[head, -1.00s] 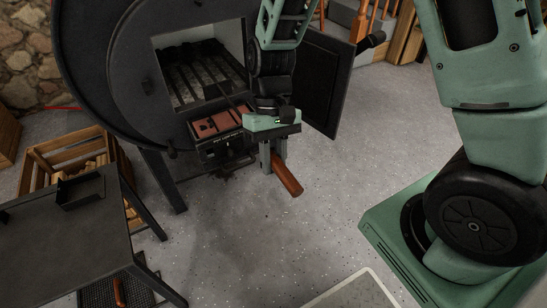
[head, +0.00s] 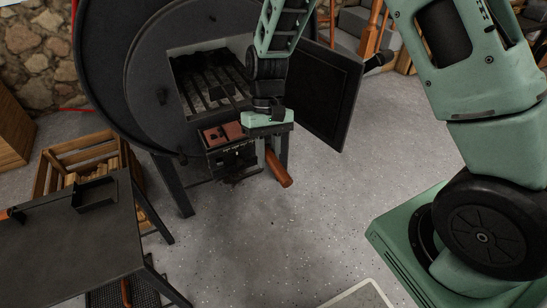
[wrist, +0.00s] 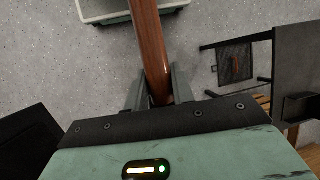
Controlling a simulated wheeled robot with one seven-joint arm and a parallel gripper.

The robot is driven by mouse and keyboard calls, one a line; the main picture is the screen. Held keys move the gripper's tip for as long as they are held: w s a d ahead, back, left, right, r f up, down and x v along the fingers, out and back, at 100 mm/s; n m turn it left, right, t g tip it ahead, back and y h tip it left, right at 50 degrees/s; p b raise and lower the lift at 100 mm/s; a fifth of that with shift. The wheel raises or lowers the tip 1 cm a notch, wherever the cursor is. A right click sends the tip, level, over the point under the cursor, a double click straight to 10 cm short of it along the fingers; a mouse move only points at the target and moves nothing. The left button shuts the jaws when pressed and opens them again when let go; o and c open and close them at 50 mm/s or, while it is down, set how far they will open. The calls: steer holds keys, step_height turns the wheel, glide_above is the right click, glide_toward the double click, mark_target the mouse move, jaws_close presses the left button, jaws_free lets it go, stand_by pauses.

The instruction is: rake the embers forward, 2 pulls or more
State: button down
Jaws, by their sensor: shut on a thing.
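My gripper (head: 268,146) is shut on the brown wooden handle (head: 280,168) of a rake, in front of the stove's open mouth. The wrist view shows the handle (wrist: 151,45) between the two fingers (wrist: 155,88). The rake's rod and head are mostly hidden behind my gripper and arm in the head view; I cannot clearly make out the head. The black barrel stove (head: 135,75) has its firebox (head: 203,78) open, with dark bars and grey bits inside. I see no glowing embers. A reddish-topped box (head: 222,132) sits just below the mouth.
The stove door (head: 327,92) hangs open at the right of the mouth, close to my arm. A dark table (head: 75,240) with a small holder stands at the left front, with a wooden crate (head: 52,170) behind it. The grey floor (head: 300,220) in front is clear.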

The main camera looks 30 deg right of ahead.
mark_target(234, 106)
steer(key=shift+w+a+f+p, duration=0.15)
steer(key=shift+w+p, duration=0.5)
steer(key=shift+w, duration=2.9)
steer(key=shift+w+d+f+p, duration=0.1)
steer(key=shift+w+p, duration=0.5)
steer(key=shift+w, duration=2.9)
steer(key=shift+w+a+f+b, duration=0.1)
steer(key=shift+w+b, duration=0.25)
steer(key=shift+w, duration=1.8)
steer(key=shift+w+a+f+b, duration=0.1)
steer(key=shift+w+b, duration=0.25)
steer(key=shift+w, duration=1.75)
steer(key=shift+f+b, duration=0.75)
steer(key=shift+f, duration=1.25)
steer(key=shift+s+d+r+p, duration=0.1)
steer(key=shift+s+r+p, duration=0.75)
steer(key=shift+s+p, duration=0.95)
steer(key=shift+s+r+p, duration=0.9)
steer(key=shift+s+p, duration=0.65)
steer(key=shift+p, duration=0.3)
steer(key=shift+s+d+r+p, duration=0.1)
steer(key=shift+s+r+p, duration=0.75)
steer(key=shift+s+p, duration=0.95)
steer(key=shift+w, duration=0.1)
